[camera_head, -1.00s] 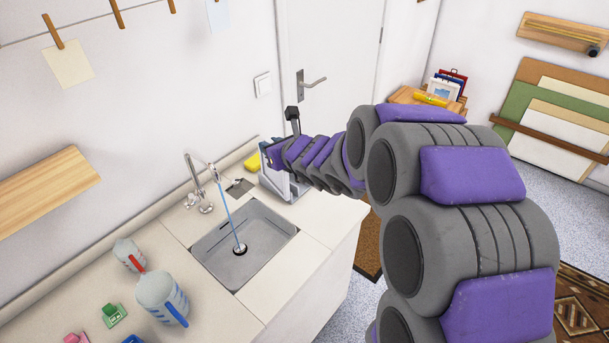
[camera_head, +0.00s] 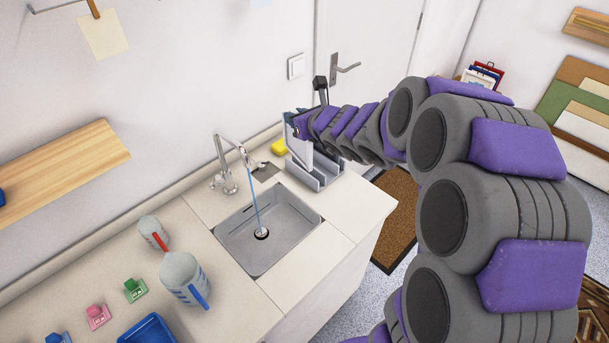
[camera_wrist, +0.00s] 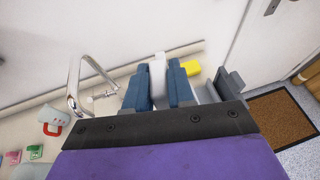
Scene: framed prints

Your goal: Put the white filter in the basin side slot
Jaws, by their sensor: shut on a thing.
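My gripper (camera_wrist: 160,86) is shut on the white filter (camera_wrist: 158,72), a pale piece that shows between its two blue fingers in the wrist view. In the head view my gripper (camera_head: 298,130) is above the back-left part of a grey rack, and the filter's outline there is hard to make out. The grey basin (camera_head: 236,256) is sunk in the counter to the left of the gripper. A dark square opening (camera_head: 266,171) lies in the counter behind the basin, beside the tap. I cannot tell whether it is the side slot.
The grey slotted rack (camera_head: 322,174) stands close under my gripper, with a yellow sponge (camera_head: 279,147) beside it. The tap (camera_head: 226,165) pours a thin stream into the basin. Jugs (camera_head: 186,278) and small coloured items stand left. The counter right of the basin is bare.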

